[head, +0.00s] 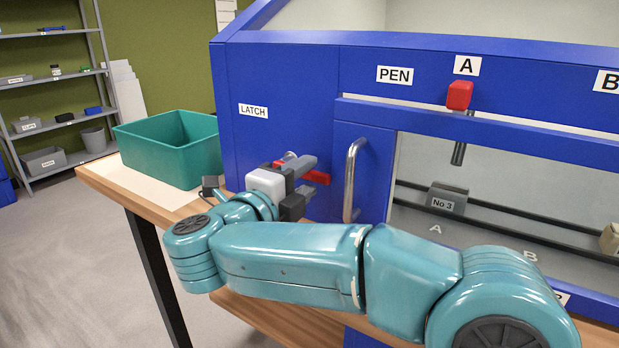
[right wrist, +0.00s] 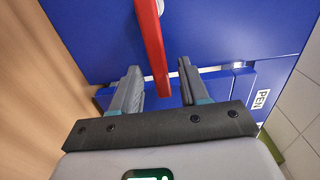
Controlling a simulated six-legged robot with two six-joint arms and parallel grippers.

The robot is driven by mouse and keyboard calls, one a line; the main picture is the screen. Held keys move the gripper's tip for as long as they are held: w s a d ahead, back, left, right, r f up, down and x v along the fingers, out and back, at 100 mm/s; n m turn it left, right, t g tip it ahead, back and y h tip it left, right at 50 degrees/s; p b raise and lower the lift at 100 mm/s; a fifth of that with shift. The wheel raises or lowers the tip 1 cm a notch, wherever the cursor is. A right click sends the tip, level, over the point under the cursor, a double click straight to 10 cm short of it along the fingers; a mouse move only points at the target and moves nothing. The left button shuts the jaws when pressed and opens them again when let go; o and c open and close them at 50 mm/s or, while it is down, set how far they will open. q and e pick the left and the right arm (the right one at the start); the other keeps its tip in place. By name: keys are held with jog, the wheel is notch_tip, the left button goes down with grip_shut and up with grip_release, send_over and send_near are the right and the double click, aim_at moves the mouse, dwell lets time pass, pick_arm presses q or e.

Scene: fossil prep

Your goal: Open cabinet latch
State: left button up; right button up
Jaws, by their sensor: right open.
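The blue cabinet (head: 275,75) has a red latch lever (head: 318,178) on its front, below the label LATCH (head: 253,110). The lever lies roughly crosswise in the head view, partly hidden by my gripper. My right gripper (head: 309,178) is open at the lever, one finger above it and one below. In the right wrist view the lever (right wrist: 152,45) reaches down into the gap between the spread fingers (right wrist: 160,80), with space showing on both sides. A silver bar handle (head: 352,180) stands upright on the blue door just right of the gripper. My left gripper is not in view.
A teal bin (head: 170,145) stands on the wooden bench (head: 150,195) left of the cabinet. Right of the door are a red knob (head: 459,95) under label A and a grey block marked No 3 (head: 447,198). Shelves (head: 60,75) stand at the far left.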

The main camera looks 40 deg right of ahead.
jog(key=shift+x, duration=1.15)
jog(key=shift+c, duration=0.3)
grip_shut()
jog(key=shift+r, duration=0.1)
